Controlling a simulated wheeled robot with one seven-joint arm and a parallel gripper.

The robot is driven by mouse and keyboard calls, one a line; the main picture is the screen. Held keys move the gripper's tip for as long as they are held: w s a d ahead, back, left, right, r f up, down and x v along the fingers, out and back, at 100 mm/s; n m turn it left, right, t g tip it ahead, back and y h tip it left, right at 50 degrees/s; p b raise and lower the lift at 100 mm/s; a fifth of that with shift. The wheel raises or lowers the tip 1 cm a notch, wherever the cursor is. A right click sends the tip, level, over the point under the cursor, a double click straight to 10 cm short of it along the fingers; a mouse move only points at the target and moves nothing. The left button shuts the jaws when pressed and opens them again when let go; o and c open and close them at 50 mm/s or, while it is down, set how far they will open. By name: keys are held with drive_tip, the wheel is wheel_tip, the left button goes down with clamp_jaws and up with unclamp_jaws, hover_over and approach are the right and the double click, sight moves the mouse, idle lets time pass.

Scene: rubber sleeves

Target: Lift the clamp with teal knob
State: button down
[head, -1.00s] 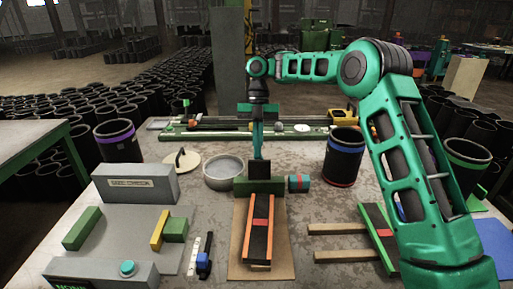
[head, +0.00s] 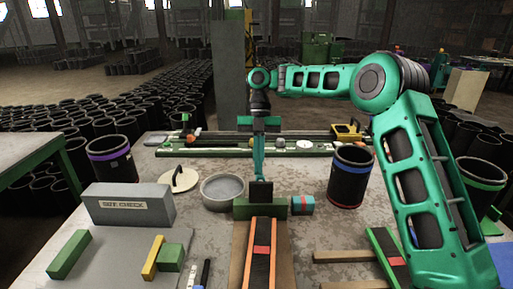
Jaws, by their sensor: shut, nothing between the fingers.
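My gripper (head: 259,178) reaches straight down at the middle of the table, its teal fingers together. A dark block (head: 260,192) shows at the fingers' lower end, above a green bar (head: 260,209); I cannot tell whether they touch. A teal cylinder with a red band (head: 303,205) sits at the right end of this bar. It looks like the clamp's teal knob, but I cannot be sure. The clamp's body is hard to make out behind the fingers. A black strip with orange edges (head: 264,255) extends from the bar toward me.
A grey round dish (head: 222,193) stands left of the bar. A grey labelled block (head: 128,205) is at the left. A green rail (head: 240,152) crosses the back. Wooden strips (head: 345,257) lie front right.

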drive_tip(key=shift+s+r, duration=0.15)
drive_tip(key=shift+r, duration=0.5)
drive_tip(key=shift+s+r, duration=0.15)
drive_tip(key=shift+r, duration=0.45)
drive_tip(key=w, duration=0.8)
drive_tip(key=shift+d+r, duration=0.25)
drive_tip(key=shift+r, duration=0.2)
drive_tip(key=shift+w, duration=0.1)
